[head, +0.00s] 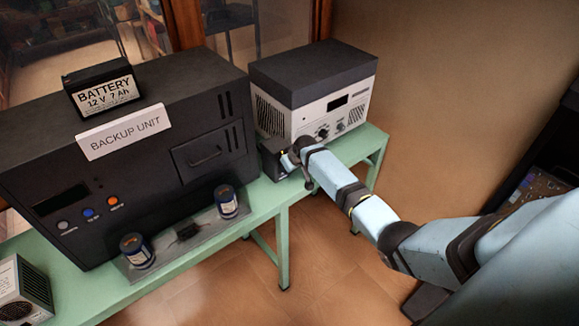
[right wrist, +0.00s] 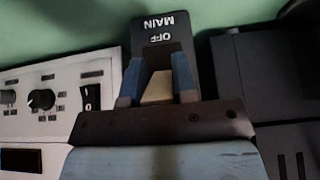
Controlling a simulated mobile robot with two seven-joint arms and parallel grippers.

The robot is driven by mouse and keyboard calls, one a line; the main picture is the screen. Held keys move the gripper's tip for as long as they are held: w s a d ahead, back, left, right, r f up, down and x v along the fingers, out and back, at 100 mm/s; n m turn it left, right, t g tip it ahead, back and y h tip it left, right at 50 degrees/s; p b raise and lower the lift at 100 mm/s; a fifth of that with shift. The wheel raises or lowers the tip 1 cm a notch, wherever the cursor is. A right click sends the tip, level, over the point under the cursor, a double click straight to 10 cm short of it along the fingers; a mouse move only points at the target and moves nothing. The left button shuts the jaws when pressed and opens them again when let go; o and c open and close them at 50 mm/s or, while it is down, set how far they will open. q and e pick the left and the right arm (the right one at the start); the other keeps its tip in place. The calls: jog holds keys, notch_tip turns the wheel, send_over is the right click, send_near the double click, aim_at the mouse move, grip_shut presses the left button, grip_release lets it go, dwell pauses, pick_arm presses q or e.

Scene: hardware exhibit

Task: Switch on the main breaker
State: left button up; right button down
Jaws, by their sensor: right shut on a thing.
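The main breaker is a small dark box (head: 271,158) on the green table, in front of the white unit. In the right wrist view its dark plate (right wrist: 162,36) reads "MAIN" and "OFF" upside down. My right gripper (head: 288,160) is at the breaker in the head view. In the right wrist view its two blue fingers (right wrist: 158,80) stand on either side of a beige lever (right wrist: 157,89) and are shut on it. The lower part of the lever is hidden by the gripper body. My left gripper is not in view.
A white and dark unit with knobs (head: 318,115) stands right behind the breaker. The large black backup unit (head: 150,140) is to the left, with a battery (head: 100,90) on top. Two blue cans (head: 227,202) stand on a tray in front. The green table edge (head: 262,215) is near.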

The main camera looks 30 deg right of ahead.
jog(key=c, duration=0.9)
grip_release()
jog(key=shift+r, duration=0.1)
jog(key=v, duration=1.3)
jog(key=shift+s+a+r, duration=0.1)
jog(key=shift+s+r, duration=0.1)
jog(key=shift+r, duration=0.05)
jog(key=s+a+f+n+t, duration=0.2)
jog(key=s+a+f, duration=1.1)
jog(key=s, duration=0.3)
jog(key=s+a+t+y, duration=0.1)
jog(key=s+a, duration=0.2)
jog(key=s, duration=0.2)
jog(key=s+a+t, duration=0.1)
jog(key=s+a, duration=0.3)
jog(key=s, duration=0.2)
jog(key=s+a+t+y, duration=0.1)
jog(key=s+a, duration=0.3)
jog(key=s, duration=0.1)
jog(key=shift+s+r+y, duration=0.2)
jog(key=shift+r+y, duration=0.05)
jog(key=shift+y, duration=0.05)
